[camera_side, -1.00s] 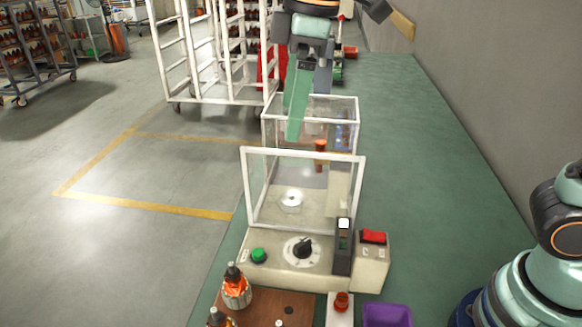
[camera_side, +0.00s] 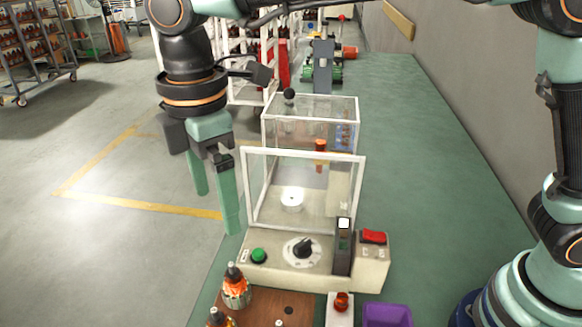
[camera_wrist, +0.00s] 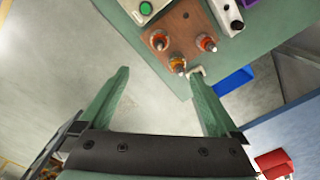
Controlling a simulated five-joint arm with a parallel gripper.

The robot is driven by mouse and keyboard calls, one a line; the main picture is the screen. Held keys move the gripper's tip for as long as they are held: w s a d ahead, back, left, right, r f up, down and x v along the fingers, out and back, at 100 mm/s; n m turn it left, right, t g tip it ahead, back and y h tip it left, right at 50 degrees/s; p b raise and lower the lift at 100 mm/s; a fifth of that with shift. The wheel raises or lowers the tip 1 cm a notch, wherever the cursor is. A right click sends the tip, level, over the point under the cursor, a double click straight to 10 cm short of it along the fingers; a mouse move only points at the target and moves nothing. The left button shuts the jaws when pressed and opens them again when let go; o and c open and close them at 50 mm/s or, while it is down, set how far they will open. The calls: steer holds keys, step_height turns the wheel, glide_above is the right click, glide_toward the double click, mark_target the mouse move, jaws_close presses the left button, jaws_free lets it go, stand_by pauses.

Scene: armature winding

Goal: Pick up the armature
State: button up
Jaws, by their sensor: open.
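Armatures with orange-copper windings and dark shafts stand on a brown board (camera_side: 286,306). In the side view one armature (camera_side: 236,286) stands upright at the board's left, and another (camera_side: 219,317) is cut off at the bottom edge. The wrist view shows three armatures: one at left (camera_wrist: 158,40), one at right (camera_wrist: 206,43) and one nearest (camera_wrist: 178,65). My gripper (camera_side: 216,212) is open and empty, fingers pointing down, left of the clear-walled machine, above and behind the board. In the wrist view the open fingers (camera_wrist: 160,84) frame the near armature from a distance.
The winding machine (camera_side: 313,255) has clear walls with white frames, a green button, a dial and a red switch. A purple bin (camera_side: 388,315) stands at the front right. A blue bin (camera_wrist: 233,80) shows in the wrist view.

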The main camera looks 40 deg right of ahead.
mark_target(229, 265)
step_height(229, 265, down, 14)
steer(key=shift+d+f, duration=0.15)
steer(key=shift+f, duration=1.25)
steer(key=shift+d+f, duration=0.1)
steer(key=shift+f, duration=1.25)
steer(key=shift+r, duration=0.1)
jaws_close()
